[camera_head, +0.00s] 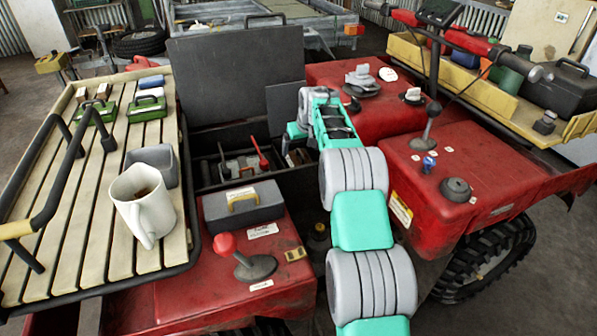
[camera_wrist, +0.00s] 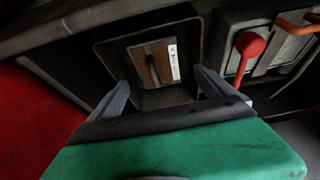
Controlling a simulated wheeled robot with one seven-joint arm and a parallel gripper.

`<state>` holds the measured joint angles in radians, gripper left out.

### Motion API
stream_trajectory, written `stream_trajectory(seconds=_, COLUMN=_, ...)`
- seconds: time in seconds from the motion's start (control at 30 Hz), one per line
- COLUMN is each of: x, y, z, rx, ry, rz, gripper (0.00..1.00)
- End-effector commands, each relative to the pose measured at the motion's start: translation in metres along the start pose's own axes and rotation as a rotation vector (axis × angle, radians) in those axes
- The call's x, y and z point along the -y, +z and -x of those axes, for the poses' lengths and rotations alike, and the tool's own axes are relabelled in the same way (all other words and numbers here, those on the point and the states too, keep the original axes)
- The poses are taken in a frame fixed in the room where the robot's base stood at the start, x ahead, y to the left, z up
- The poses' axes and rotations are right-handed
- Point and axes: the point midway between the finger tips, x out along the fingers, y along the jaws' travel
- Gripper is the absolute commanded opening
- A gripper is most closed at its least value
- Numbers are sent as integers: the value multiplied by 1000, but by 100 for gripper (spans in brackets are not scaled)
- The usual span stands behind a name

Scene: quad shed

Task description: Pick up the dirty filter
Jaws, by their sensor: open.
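In the wrist view a brown flat piece (camera_wrist: 147,66), with a dark upright bar across its middle and a white label along its right edge, sits in a dark square recess. It looks like the dirty filter. My gripper (camera_wrist: 163,84) is open, with its two grey fingers apart on either side below the piece and nothing visible between them. The fingertips are hidden there.
The recess belongs to a dark open bay (camera_head: 206,175) with a raised lid (camera_head: 238,80). Beside the recess is a grey unit with a red lever (camera_wrist: 248,48) and an orange handle (camera_wrist: 297,24). A grey box (camera_head: 243,207) stands on red bodywork; a white mug (camera_head: 145,205) stands on the slatted rack.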

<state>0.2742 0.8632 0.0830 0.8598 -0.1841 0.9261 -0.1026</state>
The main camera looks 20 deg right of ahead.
Motion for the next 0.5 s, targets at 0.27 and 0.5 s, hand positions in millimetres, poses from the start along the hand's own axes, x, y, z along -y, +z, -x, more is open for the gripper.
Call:
stream_trajectory(seconds=0.27, x=-6, y=-1, z=-39, rx=-4, ry=1, rz=-1, gripper=93)
stream_trajectory(seconds=0.5, x=-6, y=0, z=-79, rx=-5, ry=2, rz=-2, gripper=93)
